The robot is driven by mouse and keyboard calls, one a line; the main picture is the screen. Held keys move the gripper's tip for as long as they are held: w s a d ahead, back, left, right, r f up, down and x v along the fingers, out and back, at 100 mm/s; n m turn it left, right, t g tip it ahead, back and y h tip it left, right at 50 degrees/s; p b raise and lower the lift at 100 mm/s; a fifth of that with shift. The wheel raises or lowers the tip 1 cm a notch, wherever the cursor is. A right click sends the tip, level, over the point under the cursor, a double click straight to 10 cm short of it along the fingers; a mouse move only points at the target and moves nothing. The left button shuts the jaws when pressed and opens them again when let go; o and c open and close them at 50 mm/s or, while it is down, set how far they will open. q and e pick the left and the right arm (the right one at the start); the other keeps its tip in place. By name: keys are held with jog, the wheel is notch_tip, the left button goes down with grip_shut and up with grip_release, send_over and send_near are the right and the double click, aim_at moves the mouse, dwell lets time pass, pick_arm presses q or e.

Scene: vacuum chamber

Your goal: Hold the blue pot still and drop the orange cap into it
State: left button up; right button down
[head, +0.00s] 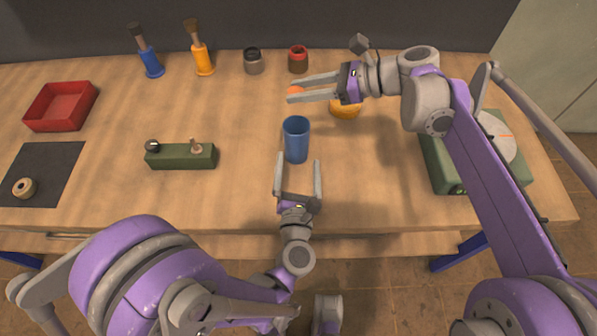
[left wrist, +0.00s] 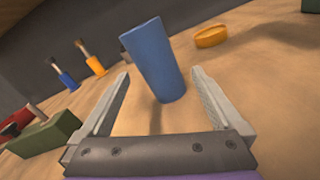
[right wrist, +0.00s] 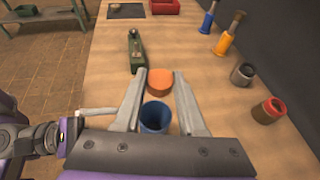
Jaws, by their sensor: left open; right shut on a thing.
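The blue pot (head: 296,140) stands upright and open-topped in the middle of the table. My left gripper (head: 298,160) is open, its fingers pointing at the pot from the near side. In the left wrist view the pot (left wrist: 154,60) shows between and beyond the fingertips; I cannot tell whether they touch it. My right gripper (head: 291,92) is shut on the orange cap (head: 295,90), held in the air toward the far side of the pot. In the right wrist view the cap (right wrist: 161,80) is between the fingertips, with the pot's mouth (right wrist: 155,115) showing nearer the palm.
A yellow round dish (head: 346,108) sits just right of the pot, partly under my right gripper. A green block (head: 180,157) is to the left, a green device with a pale disc (head: 497,140) to the right. Brushes, jars (head: 298,60) and a red tray (head: 60,105) stand farther back.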

pick_arm(q)
jog(key=n, duration=0.1)
jog(key=f+n, duration=0.1)
jog(key=n, duration=0.1)
jog(key=s+n+y, duration=0.1)
jog(key=shift+d+f+n, duration=0.1)
jog(key=shift+f+n, duration=0.2)
jog(key=shift+w+y, duration=0.15)
jog(key=shift+y, duration=0.15)
jog(key=w, duration=1.1)
jog(key=shift+w+a+f, duration=0.1)
jog(key=shift+w+a, duration=0.2)
jog(key=shift+w, duration=0.05)
jog(key=c, duration=1.3)
jog(key=shift+c, duration=0.2)
pick_arm(e)
send_over(296, 141)
jog(key=w+d, duration=0.2)
jog(key=w, duration=0.1)
notch_tip(296, 141, down, 7)
jog(key=shift+a, duration=0.25)
